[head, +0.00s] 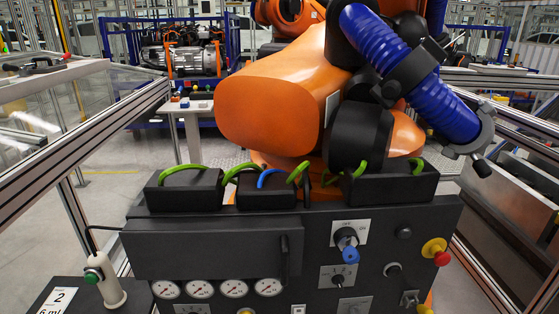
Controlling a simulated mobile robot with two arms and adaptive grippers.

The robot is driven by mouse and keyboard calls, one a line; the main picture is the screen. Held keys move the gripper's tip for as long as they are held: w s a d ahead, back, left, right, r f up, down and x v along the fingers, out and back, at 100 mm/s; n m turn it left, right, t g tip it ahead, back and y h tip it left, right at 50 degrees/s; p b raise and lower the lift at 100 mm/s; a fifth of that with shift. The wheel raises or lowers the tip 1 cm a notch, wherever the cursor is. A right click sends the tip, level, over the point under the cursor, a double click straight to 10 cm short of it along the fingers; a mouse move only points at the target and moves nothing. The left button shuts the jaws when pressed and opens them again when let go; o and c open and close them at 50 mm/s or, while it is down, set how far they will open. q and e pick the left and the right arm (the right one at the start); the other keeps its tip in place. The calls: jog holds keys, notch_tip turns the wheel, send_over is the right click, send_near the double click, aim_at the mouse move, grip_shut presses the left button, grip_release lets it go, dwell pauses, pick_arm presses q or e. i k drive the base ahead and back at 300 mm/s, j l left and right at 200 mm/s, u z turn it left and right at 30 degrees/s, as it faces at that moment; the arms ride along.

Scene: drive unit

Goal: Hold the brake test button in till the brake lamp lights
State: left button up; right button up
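A dark control panel (215,245) stands at the lower middle. It carries a blue-tipped knob (348,248) on a light plate, a black switch (338,279) below it, a round black fitting (404,232), another dark round fitting (393,270) and a red knob on a yellow base (437,250). A green button (93,275) sits on a pale post at the lower left. I cannot tell which of these is the brake test button, and I cannot make out a lit brake lamp. The panel's bottom is cut off by the frame. Neither of my grippers is in view.
A large orange machine arm (275,95) with a blue corrugated hose (410,75) rises behind the panel. Black housings with green and blue cables line the panel's top. Several gauges (234,288) sit low on it. Aluminium rails (75,140) flank both sides. A numbered card (60,298) lies lower left.

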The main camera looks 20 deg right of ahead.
aim_at(393, 271)
jog(key=i+l+z, duration=0.3)
jog(key=l, duration=0.2)
jog(key=i+l+z, duration=0.3)
jog(key=l, duration=0.15)
jog(key=i+l+z, duration=0.35)
jog(key=k+l, duration=0.05)
jog(key=k, duration=0.05)
